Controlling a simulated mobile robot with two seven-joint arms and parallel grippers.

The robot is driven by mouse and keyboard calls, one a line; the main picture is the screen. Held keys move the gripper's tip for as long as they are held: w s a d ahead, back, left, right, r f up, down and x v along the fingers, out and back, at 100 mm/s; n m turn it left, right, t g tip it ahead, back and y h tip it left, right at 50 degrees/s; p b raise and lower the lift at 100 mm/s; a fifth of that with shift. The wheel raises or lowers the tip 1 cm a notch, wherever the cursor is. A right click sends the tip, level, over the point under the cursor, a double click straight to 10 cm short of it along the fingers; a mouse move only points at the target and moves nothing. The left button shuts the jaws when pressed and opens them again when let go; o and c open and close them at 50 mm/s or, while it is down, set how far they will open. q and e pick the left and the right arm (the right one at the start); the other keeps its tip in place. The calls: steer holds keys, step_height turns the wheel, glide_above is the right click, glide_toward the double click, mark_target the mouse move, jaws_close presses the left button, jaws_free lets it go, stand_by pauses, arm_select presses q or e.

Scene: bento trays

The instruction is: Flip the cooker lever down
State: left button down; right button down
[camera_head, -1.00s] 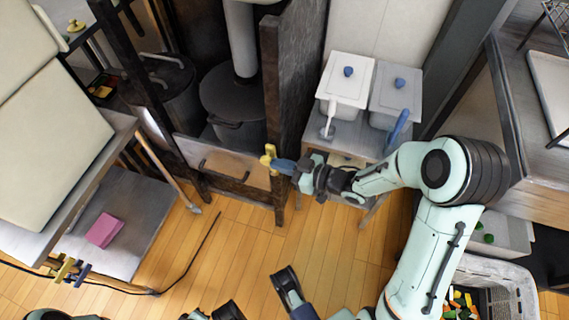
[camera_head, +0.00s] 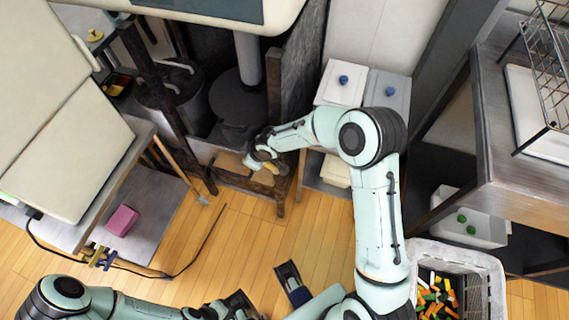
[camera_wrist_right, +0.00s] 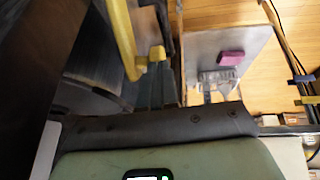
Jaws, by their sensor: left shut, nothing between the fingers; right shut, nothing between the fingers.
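The yellow cooker lever (camera_head: 271,167) is on the front of the dark cooker frame (camera_head: 275,95). In the right wrist view a yellow bar with a short knob (camera_wrist_right: 125,40) is close on the left; I take it for the lever. My right gripper (camera_head: 254,162) is shut and empty beside the lever, its fingers partly hidden by the wrist. I cannot tell whether it touches the lever. My left gripper (camera_head: 238,304) is shut and empty, low in the head view, well away from the cooker.
A dark pot (camera_head: 238,102) and a grey lidded pot (camera_head: 170,88) stand within the frame. White lidded bins (camera_head: 340,82) are to its right. A side table with a pink block (camera_head: 122,220) is at the left. A crate of coloured pieces (camera_head: 490,285) stands at lower right. Wooden floor lies between.

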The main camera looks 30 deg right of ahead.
arm_select(q)
steer(key=shift+w+a+f+b, duration=0.25)
steer(key=shift+w+f+b, duration=0.25)
steer(key=shift+b, duration=0.2)
arm_select(e)
steer(key=w+a+f+g+h, duration=0.3)
steer(key=f, duration=0.3)
steer(key=shift+w+a+f+g, duration=0.15)
steer(key=shift+w+f+g, duration=0.15)
steer(key=shift+w+f, duration=0.05)
arm_select(q)
steer(key=shift+s, duration=0.1)
arm_select(e)
steer(key=shift+s+f, duration=0.1)
steer(key=shift+f, duration=0.1)
steer(key=shift+r, duration=0.1)
